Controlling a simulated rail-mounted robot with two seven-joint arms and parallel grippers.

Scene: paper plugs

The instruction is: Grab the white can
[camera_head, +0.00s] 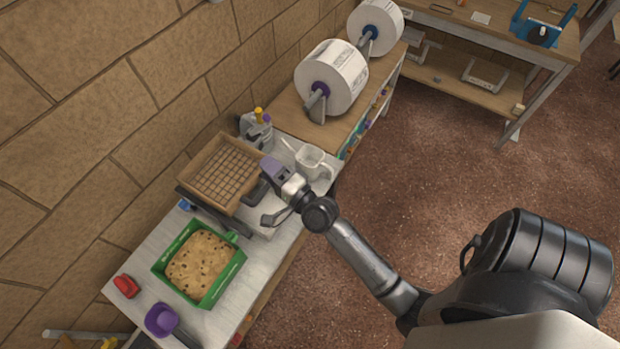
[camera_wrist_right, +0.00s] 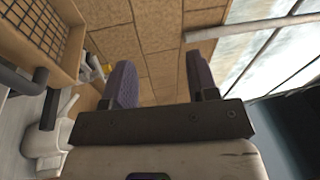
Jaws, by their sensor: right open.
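The white can (camera_head: 311,162), a jug-like vessel with a handle on its right and a thin spout to its upper left, stands upright on the bench in the head view. My right gripper (camera_head: 271,168) is open just left of the can, above the bench, beside the wooden tray. Nothing shows between its purple fingers in the right wrist view (camera_wrist_right: 160,77), where they point towards the tan wall. A white object (camera_wrist_right: 45,138) shows low at the left there; I cannot tell whether it is the can. My left gripper is not in view.
The wooden grid tray (camera_head: 222,172) stands left of the gripper, with dark handles below. A bottle with a yellow top (camera_head: 259,115) is behind. A green box (camera_head: 225,269), a purple cup (camera_head: 161,319) and a red object (camera_head: 126,286) sit nearer. Large rolls (camera_head: 345,75) stand beyond the can.

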